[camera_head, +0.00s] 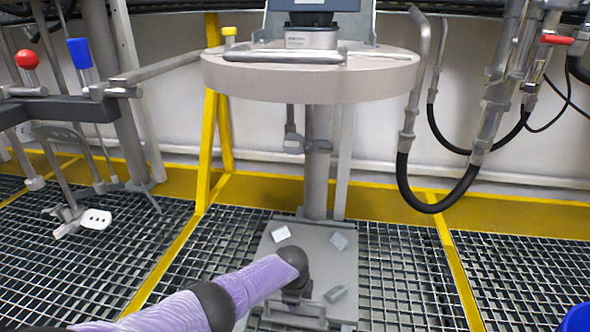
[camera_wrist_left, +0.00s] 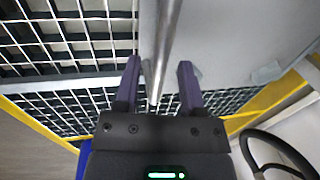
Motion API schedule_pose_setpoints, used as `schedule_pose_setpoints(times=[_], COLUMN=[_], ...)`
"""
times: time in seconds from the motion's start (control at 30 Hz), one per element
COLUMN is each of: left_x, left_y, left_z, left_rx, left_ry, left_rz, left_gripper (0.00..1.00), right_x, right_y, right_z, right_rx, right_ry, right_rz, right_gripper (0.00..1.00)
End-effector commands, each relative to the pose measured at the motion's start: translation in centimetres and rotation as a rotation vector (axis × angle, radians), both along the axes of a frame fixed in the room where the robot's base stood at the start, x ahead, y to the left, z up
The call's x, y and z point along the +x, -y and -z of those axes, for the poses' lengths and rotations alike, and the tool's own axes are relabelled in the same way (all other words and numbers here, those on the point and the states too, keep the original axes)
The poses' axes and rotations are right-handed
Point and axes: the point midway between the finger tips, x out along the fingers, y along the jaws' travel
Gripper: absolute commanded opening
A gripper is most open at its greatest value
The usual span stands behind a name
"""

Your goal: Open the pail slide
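A grey square plate (camera_head: 348,262), which looks like the pail slide, lies on the floor grating below the round platform. A low metal bar handle (camera_head: 325,312) shows at its front edge. My purple left arm reaches in from below, and my left gripper (camera_head: 297,293) points down at this handle, partly hidden by the arm. In the left wrist view, my left gripper (camera_wrist_left: 158,85) is open. A round metal rod (camera_wrist_left: 167,45) runs between its fingers, with a gap visible on both sides. My right gripper is in neither view.
A round grey platform (camera_head: 310,85) on a post overhangs the plate. Black hoses (camera_head: 440,205) hang at the right. Yellow posts (camera_head: 208,140) and levers with red (camera_head: 27,59) and blue (camera_head: 79,52) knobs stand at the left. Open grating (camera_head: 400,280) flanks the plate.

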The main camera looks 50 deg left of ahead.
Motion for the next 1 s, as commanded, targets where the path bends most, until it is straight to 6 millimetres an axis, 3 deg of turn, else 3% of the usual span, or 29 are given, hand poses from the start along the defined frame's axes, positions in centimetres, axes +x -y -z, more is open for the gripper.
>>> schedule_pose_setpoints(times=[0.03, 0.2, 0.23, 1.0], left_x=[0.0, 0.0, 0.0, 0.0], left_y=[0.0, 0.0, 0.0, 0.0], left_z=[0.0, 0.0, 0.0, 0.01], left_rx=[0.0, 0.0, 0.0, 0.0], left_ry=[0.0, 0.0, 0.0, 0.0], left_rz=[0.0, 0.0, 0.0, 0.0], left_gripper=[0.38, 0.02, 0.0, 0.0], right_x=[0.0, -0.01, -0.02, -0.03], right_y=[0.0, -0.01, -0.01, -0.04], right_z=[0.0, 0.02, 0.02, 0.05], right_rx=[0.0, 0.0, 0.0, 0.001], right_ry=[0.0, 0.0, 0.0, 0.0], right_rz=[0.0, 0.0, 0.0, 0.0], right_gripper=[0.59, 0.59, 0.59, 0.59])
